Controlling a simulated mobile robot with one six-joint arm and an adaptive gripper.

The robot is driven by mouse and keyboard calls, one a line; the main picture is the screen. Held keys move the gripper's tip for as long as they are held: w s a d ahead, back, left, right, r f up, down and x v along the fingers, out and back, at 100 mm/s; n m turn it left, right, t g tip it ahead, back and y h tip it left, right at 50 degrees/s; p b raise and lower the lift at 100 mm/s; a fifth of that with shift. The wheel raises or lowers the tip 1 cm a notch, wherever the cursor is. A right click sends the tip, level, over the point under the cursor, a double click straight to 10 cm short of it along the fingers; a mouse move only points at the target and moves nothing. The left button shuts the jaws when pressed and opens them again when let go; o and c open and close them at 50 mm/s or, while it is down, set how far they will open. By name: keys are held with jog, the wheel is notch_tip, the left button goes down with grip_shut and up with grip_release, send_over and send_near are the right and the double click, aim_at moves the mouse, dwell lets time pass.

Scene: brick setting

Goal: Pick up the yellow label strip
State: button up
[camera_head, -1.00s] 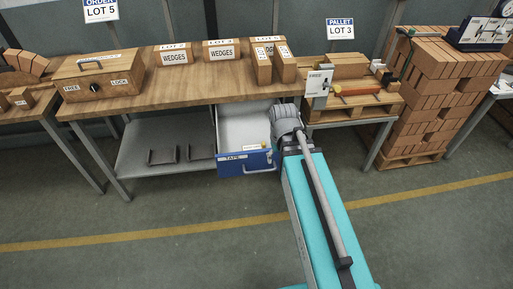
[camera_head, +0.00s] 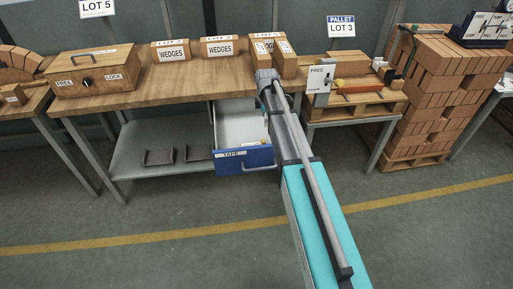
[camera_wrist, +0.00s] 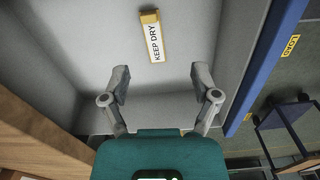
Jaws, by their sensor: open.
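The yellow label strip (camera_wrist: 152,36) lies on the pale floor of the open drawer in the wrist view. It has a white face reading KEEP DRY and a yellow end. My gripper (camera_wrist: 161,82) is open above the drawer, its two fingers spread and empty. The strip lies ahead of the fingertips, near the top of the picture and roughly in line with the gap between them. The drawer has a blue front (camera_head: 238,160) marked TAPE and is pulled out under the bench. In the head view my arm hides the gripper and part of the drawer.
The wooden bench top (camera_head: 125,95) is over the drawer's back, with wedge boxes (camera_head: 220,46) and a wooden box (camera_head: 95,72) on it. The blue drawer front stands up at the right in the wrist view (camera_wrist: 262,70). A pallet (camera_head: 350,110) stands right of the bench.

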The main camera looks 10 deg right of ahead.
jog(key=shift+w+f+n, duration=0.2)
jog(key=shift+w+n, duration=0.4)
jog(key=shift+w, duration=0.25)
jog(key=shift+f, duration=0.15)
jog(key=b, duration=0.9)
send_over(264, 140)
notch_tip(264, 140, down, 8)
jog(key=shift+s+a+f, duration=0.1)
jog(key=shift+s+f, duration=0.05)
jog(key=shift+f, duration=0.05)
jog(key=shift+f+b, duration=2.5)
jog(key=shift+f, duration=0.1)
jog(key=c, duration=0.8)
